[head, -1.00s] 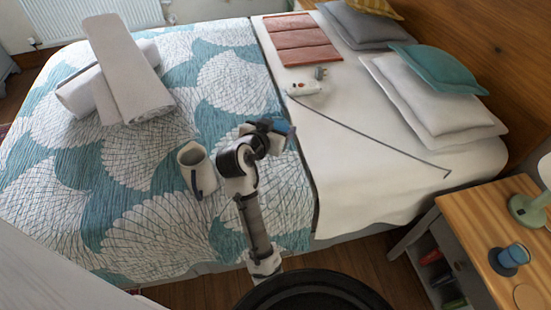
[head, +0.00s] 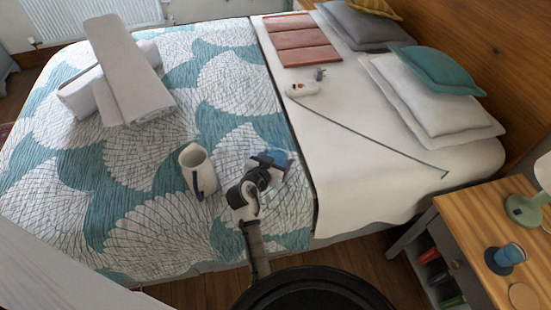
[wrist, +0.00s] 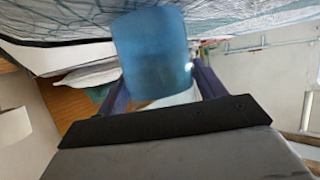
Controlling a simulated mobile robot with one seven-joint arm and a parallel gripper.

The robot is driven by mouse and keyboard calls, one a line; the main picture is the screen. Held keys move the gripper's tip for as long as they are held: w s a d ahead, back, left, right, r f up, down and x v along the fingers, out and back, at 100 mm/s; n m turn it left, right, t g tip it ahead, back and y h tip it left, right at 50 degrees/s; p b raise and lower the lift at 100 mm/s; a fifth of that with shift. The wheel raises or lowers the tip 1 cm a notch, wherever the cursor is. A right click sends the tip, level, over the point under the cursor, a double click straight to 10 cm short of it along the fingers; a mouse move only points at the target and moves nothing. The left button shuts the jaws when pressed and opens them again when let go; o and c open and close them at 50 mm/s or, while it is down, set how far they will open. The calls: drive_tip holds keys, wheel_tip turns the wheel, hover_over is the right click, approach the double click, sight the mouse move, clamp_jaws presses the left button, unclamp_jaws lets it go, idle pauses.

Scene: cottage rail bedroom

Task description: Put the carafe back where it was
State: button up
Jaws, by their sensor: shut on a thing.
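My gripper (head: 263,171) is shut on a blue, see-through vessel (head: 274,160), which looks like the carafe. In the head view it is held over the patterned bed cover, partly hidden by my gripper; I cannot tell whether it touches the cover. In the wrist view the blue carafe (wrist: 153,48) fills the space between the two dark fingers of my gripper (wrist: 163,85).
The wooden nightstand (head: 470,218) at the right bears a blue cup (head: 509,256) on a dark coaster, a pale round coaster (head: 523,297) and a green lamp (head: 526,209). Rolled towels (head: 130,75), pillows (head: 430,100) and a white device (head: 302,89) lie on the bed.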

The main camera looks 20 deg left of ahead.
drive_tip(key=shift+r, duration=0.1)
drive_tip(key=shift+f, duration=0.2)
drive_tip(key=o, duration=1.5)
drive_tip(key=shift+o, duration=0.2)
drive_tip(key=shift+r, duration=0.2)
drive_tip(key=shift+s, duration=0.3)
drive_tip(key=d+b+v, duration=0.1)
drive_tip(key=b+v, duration=0.1)
drive_tip(key=v, duration=0.9)
drive_tip(key=shift+s+a+b, duration=0.2)
drive_tip(key=shift+a+b, duration=0.15)
drive_tip(key=shift+a, duration=0.15)
drive_tip(key=shift+r, duration=0.15)
